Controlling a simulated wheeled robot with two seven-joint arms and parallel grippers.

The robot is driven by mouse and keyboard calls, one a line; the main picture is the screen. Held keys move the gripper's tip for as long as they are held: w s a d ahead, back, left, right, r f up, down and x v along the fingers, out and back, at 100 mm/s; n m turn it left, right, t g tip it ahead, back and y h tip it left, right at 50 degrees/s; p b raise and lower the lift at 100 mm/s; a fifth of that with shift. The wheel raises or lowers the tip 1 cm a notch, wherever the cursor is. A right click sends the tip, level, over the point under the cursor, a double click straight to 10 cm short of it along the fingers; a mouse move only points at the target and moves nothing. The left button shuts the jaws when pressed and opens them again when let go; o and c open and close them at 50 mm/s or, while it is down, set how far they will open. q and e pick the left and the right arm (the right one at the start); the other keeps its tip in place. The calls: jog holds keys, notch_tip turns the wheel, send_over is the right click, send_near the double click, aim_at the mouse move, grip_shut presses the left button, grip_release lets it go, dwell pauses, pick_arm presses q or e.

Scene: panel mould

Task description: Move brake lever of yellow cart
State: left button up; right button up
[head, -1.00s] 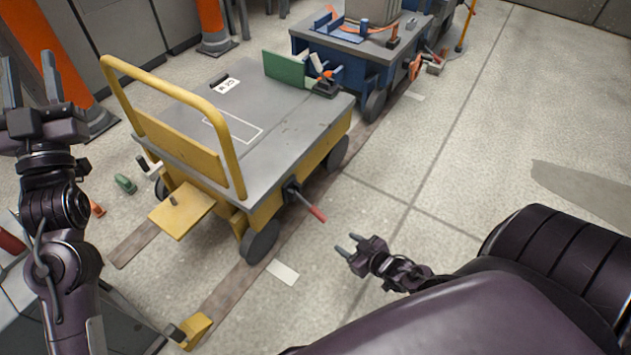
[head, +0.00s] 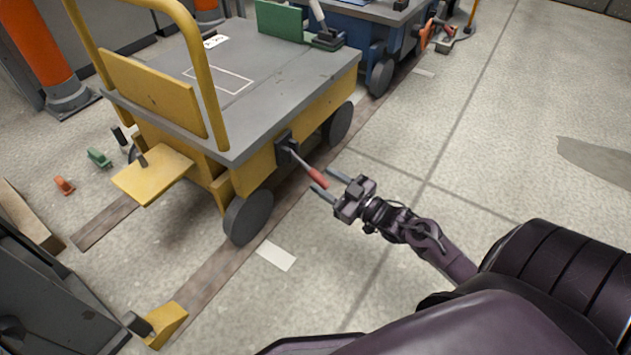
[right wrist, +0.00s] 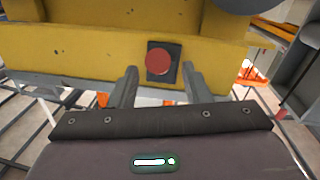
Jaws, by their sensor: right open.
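The yellow cart (head: 258,146) with a grey top stands left of centre in the head view. Its brake lever (head: 317,176) has a red grip and sticks out from a dark bracket on the cart's side, slanting down to the right. My right gripper (head: 326,184) is open, its two fingers pointing at the lever, with the red grip's end at or near the gap between the fingertips. In the right wrist view the red grip end (right wrist: 159,61) shows end-on before the dark bracket, between and beyond the fingers (right wrist: 158,82). Contact cannot be told. My left gripper is out of view.
A blue cart (head: 365,50) stands behind the yellow cart. A yellow wedge (head: 166,325) sits on the floor at the lower left. Small green (head: 99,158) and orange (head: 64,185) items lie left of the cart. The floor right of the cart is clear.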

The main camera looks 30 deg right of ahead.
aim_at(323, 180)
jog(key=b+x, duration=0.1)
jog(key=x, duration=0.2)
jog(key=shift+w+f+b, duration=0.15)
jog(key=shift+w+b, duration=0.1)
jog(key=shift+b, duration=0.1)
jog(key=shift+w+a, duration=0.1)
jog(key=shift+w, duration=0.15)
grip_shut()
